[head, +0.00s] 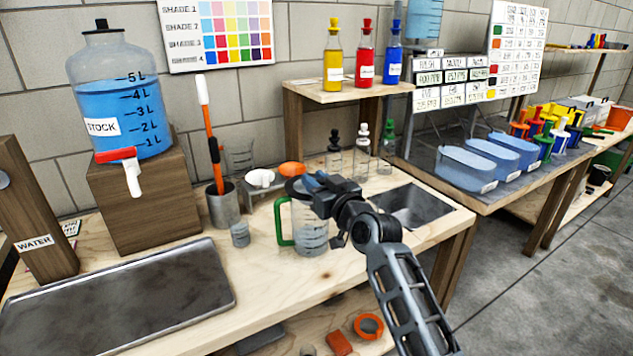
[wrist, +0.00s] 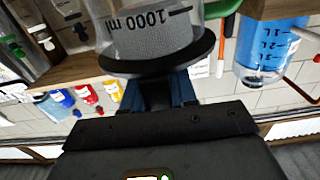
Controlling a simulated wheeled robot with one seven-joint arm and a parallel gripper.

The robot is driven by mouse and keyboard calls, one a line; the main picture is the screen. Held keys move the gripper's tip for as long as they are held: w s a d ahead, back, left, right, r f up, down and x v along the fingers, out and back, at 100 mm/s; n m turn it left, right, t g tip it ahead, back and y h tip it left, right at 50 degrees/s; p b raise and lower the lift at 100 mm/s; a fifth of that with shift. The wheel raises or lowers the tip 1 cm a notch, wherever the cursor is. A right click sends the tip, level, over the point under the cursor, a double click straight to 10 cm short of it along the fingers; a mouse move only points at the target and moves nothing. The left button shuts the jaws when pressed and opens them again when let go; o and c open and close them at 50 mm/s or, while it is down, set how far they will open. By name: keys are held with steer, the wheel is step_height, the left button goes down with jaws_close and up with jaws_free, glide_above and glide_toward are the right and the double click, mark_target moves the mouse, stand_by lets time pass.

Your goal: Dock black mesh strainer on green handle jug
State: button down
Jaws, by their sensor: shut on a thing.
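The jug with the green handle (head: 282,222) stands on the wooden bench; its clear body (head: 312,232) has volume marks. My gripper (head: 318,187) is at the jug's mouth, shut on the rim of the black mesh strainer (head: 297,188). In the wrist view, which is upside down, the strainer's black rim (wrist: 190,62) and grey mesh (wrist: 140,42) show at the fingers (wrist: 163,92). The mesh shows behind the jug's "1000 ml" mark, so it is inside the jug. Whether the rim rests on the jug is hard to tell.
A white strainer (head: 260,178) and an orange strainer (head: 291,169) stand behind the jug. A small beaker (head: 240,235) and a metal cup with tools (head: 222,205) are at left. A sink (head: 412,205) is at right, a metal tray (head: 120,295) at front left.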

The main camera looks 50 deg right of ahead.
steer(key=shift+f, duration=0.3)
steer(key=c, duration=1.2)
jaws_free()
steer(key=shift+o, duration=0.2)
steer(key=b+v, duration=0.1)
steer(key=v, duration=1)
steer(key=shift+b, duration=0.3)
steer(key=s+a+f+g+y, duration=0.1)
steer(key=s+a+f, duration=0.4)
steer(key=s+a, duration=0.25)
steer(key=s+a+f+g, duration=0.1)
steer(key=s+a+f, duration=0.45)
steer(key=s, duration=0.25)
steer(key=s+a+r+n+y, duration=0.1)
steer(key=s+a, duration=0.3)
steer(key=s, duration=0.5)
steer(key=s+a+r+n+y, duration=0.2)
steer(key=s+a, duration=0.3)
steer(key=s, duration=0.5)
steer(key=shift+s+r+g+y, duration=0.2)
steer(key=shift+r+g+y, duration=0.1)
steer(key=shift+r+y, duration=0.3)
